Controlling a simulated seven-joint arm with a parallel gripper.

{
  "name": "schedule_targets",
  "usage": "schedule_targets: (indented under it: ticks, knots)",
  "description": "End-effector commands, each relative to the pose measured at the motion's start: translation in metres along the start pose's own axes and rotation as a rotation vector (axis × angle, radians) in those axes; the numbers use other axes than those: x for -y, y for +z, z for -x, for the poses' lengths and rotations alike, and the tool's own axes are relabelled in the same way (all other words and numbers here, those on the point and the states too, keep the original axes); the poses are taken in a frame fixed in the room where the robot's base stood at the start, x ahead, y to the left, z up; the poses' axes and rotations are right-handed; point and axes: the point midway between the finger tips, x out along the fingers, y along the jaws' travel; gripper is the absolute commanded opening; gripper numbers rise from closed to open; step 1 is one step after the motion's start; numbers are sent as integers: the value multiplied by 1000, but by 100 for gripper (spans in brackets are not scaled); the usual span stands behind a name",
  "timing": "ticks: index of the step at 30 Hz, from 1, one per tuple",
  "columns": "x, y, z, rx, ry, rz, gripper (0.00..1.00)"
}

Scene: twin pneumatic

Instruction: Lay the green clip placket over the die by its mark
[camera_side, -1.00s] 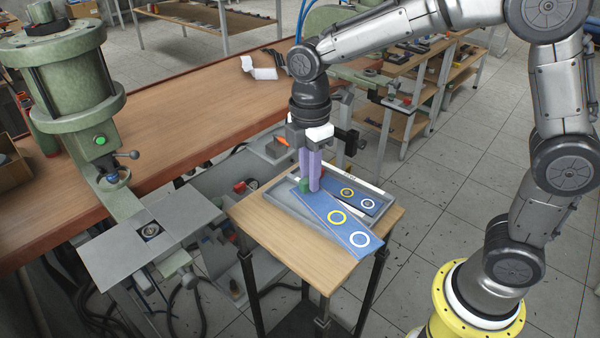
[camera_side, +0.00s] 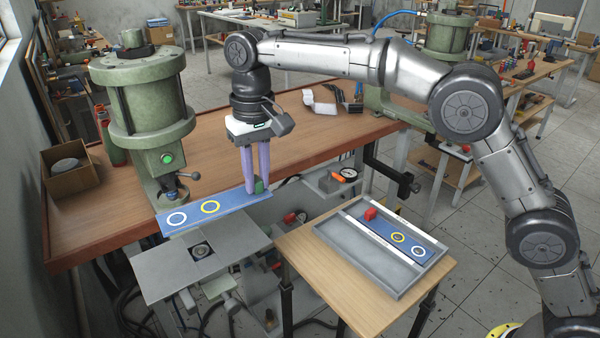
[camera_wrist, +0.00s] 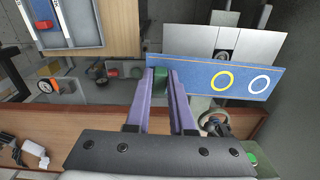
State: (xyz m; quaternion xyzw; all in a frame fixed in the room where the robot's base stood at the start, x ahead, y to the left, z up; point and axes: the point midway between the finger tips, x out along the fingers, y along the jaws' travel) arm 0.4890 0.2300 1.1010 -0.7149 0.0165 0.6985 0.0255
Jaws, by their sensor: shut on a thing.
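My gripper (camera_side: 256,192) is shut on the green clip (camera_side: 259,186) at one end of a blue placket (camera_side: 232,203). The placket carries a yellow ring and a white ring toward its free left end. My gripper holds it up in the air beside the press, above and behind the grey plates. The die (camera_side: 201,250) is a small dark square with a round part, set between the plates. In the wrist view the green clip (camera_wrist: 160,74) is between the purple fingers, and the placket (camera_wrist: 200,76) hides part of the plates and the die.
A grey tray (camera_side: 364,267) on the small wooden table holds another blue placket with a red clip (camera_side: 370,214). The green press (camera_side: 138,100) with a lever (camera_side: 184,185) stands at the left, near the placket's free end. The long wooden bench (camera_side: 310,135) runs behind.

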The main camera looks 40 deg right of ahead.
Motion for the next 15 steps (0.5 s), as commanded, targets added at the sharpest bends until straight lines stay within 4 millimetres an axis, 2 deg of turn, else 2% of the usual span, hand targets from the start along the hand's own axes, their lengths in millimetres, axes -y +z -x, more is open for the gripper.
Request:
schedule_targets:
  ticks: [1,3,6,15]
  knots:
    - [12,-3,-6,-1,-1,16,0]
    - [22,-5,-14,1,0,33,0]
    - [32,-4,-25,13,6,49,0]
    - [36,-1,-31,23,12,59,0]
